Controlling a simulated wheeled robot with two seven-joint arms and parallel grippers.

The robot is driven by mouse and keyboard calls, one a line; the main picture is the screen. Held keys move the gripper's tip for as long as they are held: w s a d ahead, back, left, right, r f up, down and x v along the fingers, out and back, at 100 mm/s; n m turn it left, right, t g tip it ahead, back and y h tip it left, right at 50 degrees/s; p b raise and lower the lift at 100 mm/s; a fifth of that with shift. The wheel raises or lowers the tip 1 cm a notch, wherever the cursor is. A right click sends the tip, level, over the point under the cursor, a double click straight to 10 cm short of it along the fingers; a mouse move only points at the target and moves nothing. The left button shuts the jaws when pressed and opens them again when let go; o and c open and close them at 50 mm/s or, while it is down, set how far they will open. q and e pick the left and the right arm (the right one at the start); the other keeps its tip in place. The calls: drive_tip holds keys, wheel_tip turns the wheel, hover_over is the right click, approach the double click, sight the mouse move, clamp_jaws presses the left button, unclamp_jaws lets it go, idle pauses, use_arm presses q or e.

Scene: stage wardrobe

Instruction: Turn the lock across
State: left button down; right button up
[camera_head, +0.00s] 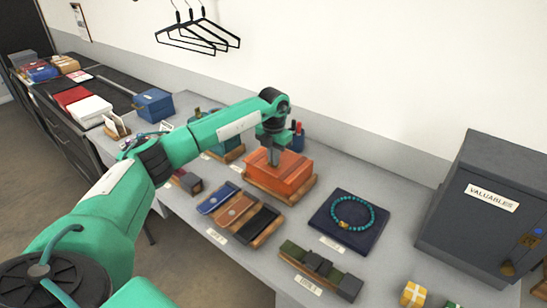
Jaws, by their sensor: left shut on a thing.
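A dark grey cabinet (455,210) labelled VALUABLES stands at the right. Brass lock fittings (528,241) show on its front, with a brass piece (508,268) lower down and a small blue part above. Which way the lock is turned is too small to tell. My left gripper (274,160) points down at the top of an orange box (283,178) on a wooden base, well left of the cabinet. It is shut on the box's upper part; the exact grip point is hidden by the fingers. My right gripper is out of view.
A navy tray (328,238) with a turquoise bead necklace (352,222) lies between the orange box and cabinet. Wallets (240,208) and a dark belt-like row (318,262) lie in front. A yellow gift box (413,294) sits front right. Hangers (200,38) hang at the wall.

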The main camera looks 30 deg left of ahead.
use_arm(q)
drive_tip(key=c, duration=1.5)
unclamp_jaws()
drive_tip(key=shift+c, duration=0.2)
drive_tip(key=shift+r, duration=0.1)
drive_tip(key=shift+r, duration=0.35)
wheel_tip(320, 180, up, 13)
drive_tip(key=b, duration=0.3)
drive_tip(key=shift+f, duration=0.1)
